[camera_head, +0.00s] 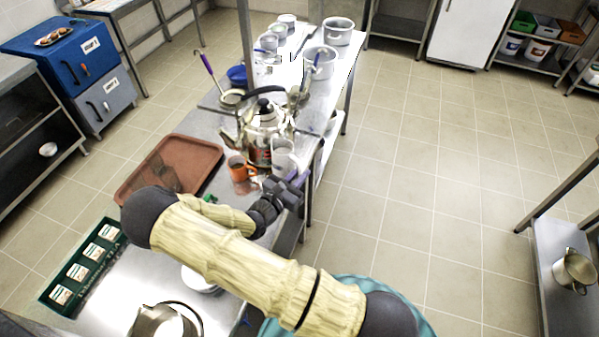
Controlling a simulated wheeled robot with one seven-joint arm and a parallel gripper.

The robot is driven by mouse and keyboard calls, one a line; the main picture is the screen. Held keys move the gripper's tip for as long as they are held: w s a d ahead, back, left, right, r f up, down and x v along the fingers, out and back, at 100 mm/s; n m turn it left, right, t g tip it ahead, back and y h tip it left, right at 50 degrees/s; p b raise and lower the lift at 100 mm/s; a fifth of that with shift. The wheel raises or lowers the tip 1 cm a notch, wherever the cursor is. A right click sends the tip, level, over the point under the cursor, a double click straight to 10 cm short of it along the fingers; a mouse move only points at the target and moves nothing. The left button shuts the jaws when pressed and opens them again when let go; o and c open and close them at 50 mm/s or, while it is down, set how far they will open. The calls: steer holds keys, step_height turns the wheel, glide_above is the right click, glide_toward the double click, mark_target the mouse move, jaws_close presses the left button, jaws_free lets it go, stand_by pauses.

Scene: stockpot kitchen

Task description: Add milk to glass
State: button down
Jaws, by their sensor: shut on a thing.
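My gripper (285,188) is over the right edge of the metal table, beyond my pale arm. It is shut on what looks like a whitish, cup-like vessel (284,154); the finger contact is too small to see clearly. I cannot tell whether it holds milk. An orange mug (237,168) stands just left of my gripper, apart from it. A large shiny kettle (259,132) stands behind the vessel. A faint dark, see-through shape (166,176) shows on the brown tray (196,150); I cannot tell if it is a glass.
A green crate (77,262) with white labelled items lies at the front left. A metal pot (165,320) stands at the front edge. Several pots, a ladle (231,97) and a blue bowl (237,75) crowd the table's back. The tiled floor at right (420,190) is clear.

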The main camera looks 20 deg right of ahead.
steer(key=n, duration=0.4)
steer(key=s+f+n+g+p, duration=0.1)
steer(key=shift+d+n+y, duration=0.15)
steer(key=shift+n+y, duration=0.15)
steer(key=shift+n, duration=0.1)
stand_by(0.3)
steer(key=shift+s, duration=0.15)
stand_by(0.5)
steer(key=shift+r+n, duration=0.7)
steer(key=shift+r, duration=0.05)
stand_by(3.6)
steer(key=shift+f, duration=0.1)
